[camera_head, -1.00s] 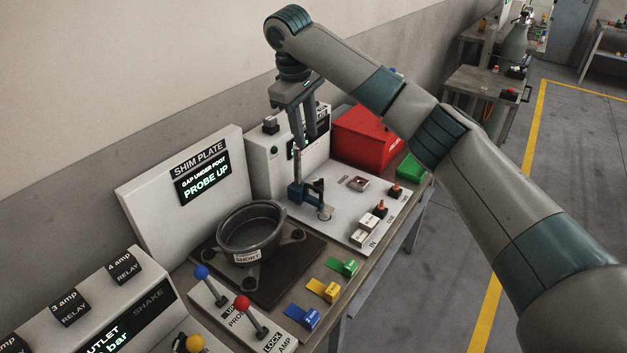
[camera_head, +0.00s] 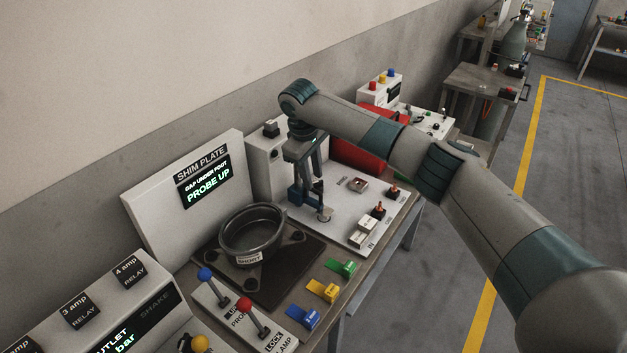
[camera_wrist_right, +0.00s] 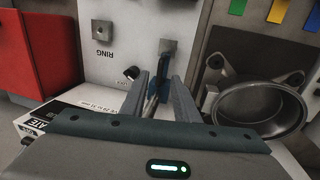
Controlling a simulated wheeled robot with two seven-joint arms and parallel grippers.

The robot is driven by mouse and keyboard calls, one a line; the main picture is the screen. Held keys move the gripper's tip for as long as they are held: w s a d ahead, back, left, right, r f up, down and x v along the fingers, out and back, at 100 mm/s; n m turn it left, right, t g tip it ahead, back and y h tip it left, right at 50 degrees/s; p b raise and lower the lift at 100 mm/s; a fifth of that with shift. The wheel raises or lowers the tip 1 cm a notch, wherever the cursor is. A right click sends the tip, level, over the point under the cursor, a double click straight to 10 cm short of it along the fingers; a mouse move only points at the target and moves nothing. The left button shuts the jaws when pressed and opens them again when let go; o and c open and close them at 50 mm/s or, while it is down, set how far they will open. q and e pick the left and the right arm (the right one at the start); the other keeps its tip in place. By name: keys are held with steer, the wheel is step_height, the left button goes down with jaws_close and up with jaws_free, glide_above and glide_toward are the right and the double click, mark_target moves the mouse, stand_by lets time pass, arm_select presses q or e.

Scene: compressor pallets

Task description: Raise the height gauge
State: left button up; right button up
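The height gauge (camera_head: 301,196) stands on the white panel in the head view, with a blue base part and a small foot at its right. In the wrist view its blue part (camera_wrist_right: 166,62) shows just beyond my fingers, with a silver post running back between them. My right gripper (camera_head: 306,172) points down over the gauge, its fingers apart on either side of the post; it also shows in the wrist view (camera_wrist_right: 160,88). Contact with the gauge cannot be made out. The fingers hide much of the post. My left gripper is out of view.
The white panel (camera_head: 345,228) also carries blocks and orange-topped switches. A red bin (camera_head: 352,155) stands behind. A dark round pot (camera_head: 250,232) sits left of the panel. The shim plate display (camera_head: 207,185) reads PROBE UP. Blue and red levers (camera_head: 244,305) stand at the front.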

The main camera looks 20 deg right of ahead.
mark_target(315, 190)
steer(key=shift+w+d+f+p, duration=0.1)
steer(key=shift+d+f+p, duration=0.05)
steer(key=shift+f, duration=0.85)
steer(key=shift+w+d+f+p, duration=0.1)
steer(key=shift+d+f+p, duration=0.05)
steer(key=shift+f, duration=0.8)
jaws_close()
